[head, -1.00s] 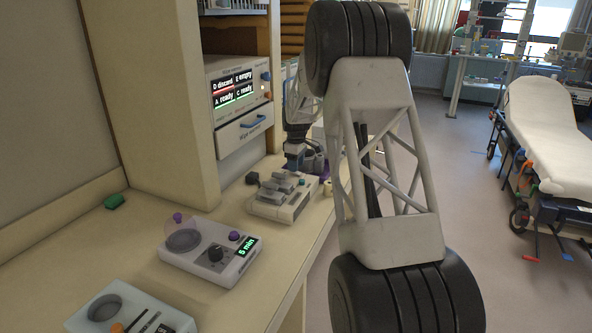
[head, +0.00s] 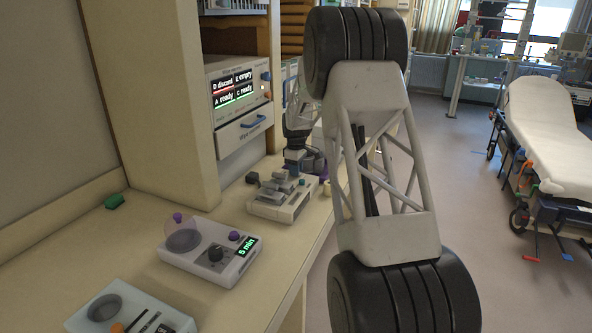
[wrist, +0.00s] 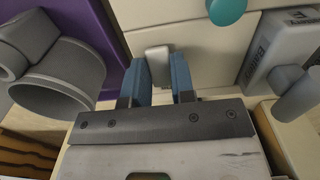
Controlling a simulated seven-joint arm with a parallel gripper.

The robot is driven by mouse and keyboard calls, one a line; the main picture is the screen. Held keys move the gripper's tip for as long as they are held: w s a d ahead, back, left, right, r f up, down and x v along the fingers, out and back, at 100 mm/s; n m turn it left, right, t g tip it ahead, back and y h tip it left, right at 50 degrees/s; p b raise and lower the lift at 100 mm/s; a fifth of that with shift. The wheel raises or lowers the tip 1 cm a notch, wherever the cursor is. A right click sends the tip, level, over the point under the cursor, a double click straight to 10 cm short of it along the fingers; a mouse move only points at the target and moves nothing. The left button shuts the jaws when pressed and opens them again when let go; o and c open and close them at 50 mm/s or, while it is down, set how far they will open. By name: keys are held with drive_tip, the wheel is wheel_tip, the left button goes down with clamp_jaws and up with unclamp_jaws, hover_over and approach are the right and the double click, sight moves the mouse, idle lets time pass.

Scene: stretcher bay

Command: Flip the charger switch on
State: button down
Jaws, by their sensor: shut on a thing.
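The charger (head: 268,207) is a pale box on the counter with several grey blocks on top and a teal knob; the knob also shows in the wrist view (wrist: 227,10). A small light grey lever (wrist: 157,53), which looks like its switch, stands on the cream face in the wrist view. My gripper (wrist: 159,76) has its blue fingers on either side of the lever, shut on it. In the head view my gripper (head: 293,160) is small and partly hidden at the charger's far side. Whether the switch is on or off cannot be told.
A white timer box (head: 207,262) showing "5 min" stands nearer on the counter (head: 130,245). A grey cylinder (wrist: 62,75) lies left of my fingers, and a grey labelled block (wrist: 280,48) is at right. A display unit (head: 238,92) stands behind.

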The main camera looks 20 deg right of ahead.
drive_tip(key=shift+w+a+g+h, duration=0.1)
drive_tip(key=shift+g+h, duration=0.3)
drive_tip(key=c, duration=1)
unclamp_jaws()
drive_tip(key=shift+o, duration=0.2)
drive_tip(key=shift+r, duration=0.1)
drive_tip(key=shift+w+a+r, duration=0.15)
drive_tip(key=shift+r, duration=1.75)
drive_tip(key=shift+w+a+r, duration=0.1)
drive_tip(key=shift+a+r, duration=0.05)
drive_tip(key=shift+r, duration=1.75)
